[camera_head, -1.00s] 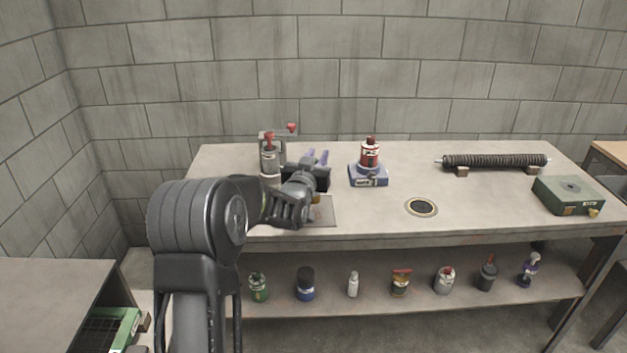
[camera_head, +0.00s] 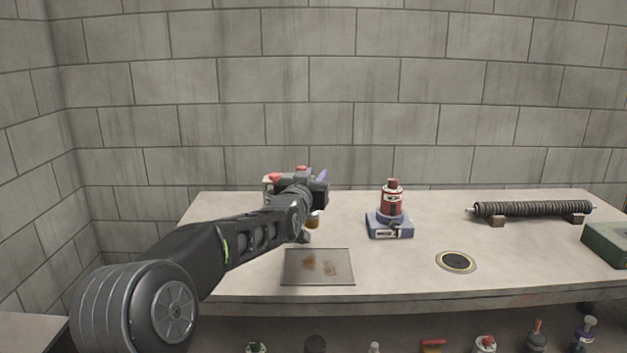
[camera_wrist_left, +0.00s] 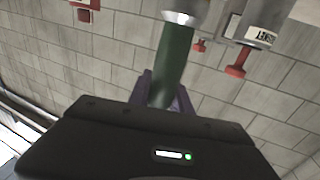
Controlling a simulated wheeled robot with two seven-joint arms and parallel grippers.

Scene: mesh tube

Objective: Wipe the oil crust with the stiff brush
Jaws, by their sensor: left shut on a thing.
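The oil crust shows as brown patches (camera_head: 308,262) on a flat grey plate (camera_head: 290,279) near the table's front edge. My left gripper (camera_head: 320,181) is raised behind and above the plate, apart from it. In the left wrist view its purple fingers (camera_wrist_left: 165,98) are shut on a green handle (camera_wrist_left: 173,60) with a silver collar (camera_wrist_left: 183,17), which looks like the stiff brush. Its bristles are out of that view. An amber piece (camera_head: 313,220) shows below the gripper in the head view; I cannot tell whether it belongs to the brush. My right gripper is not in view.
Grey, red-knobbed fixtures (camera_head: 272,178) stand behind my left gripper, partly hidden. A red bottle (camera_head: 391,201) on a blue base, a round ringed opening (camera_head: 456,261), a dark ribbed roller (camera_head: 533,209) and a green box (camera_head: 608,243) are rightward. Several containers stand on the lower shelf.

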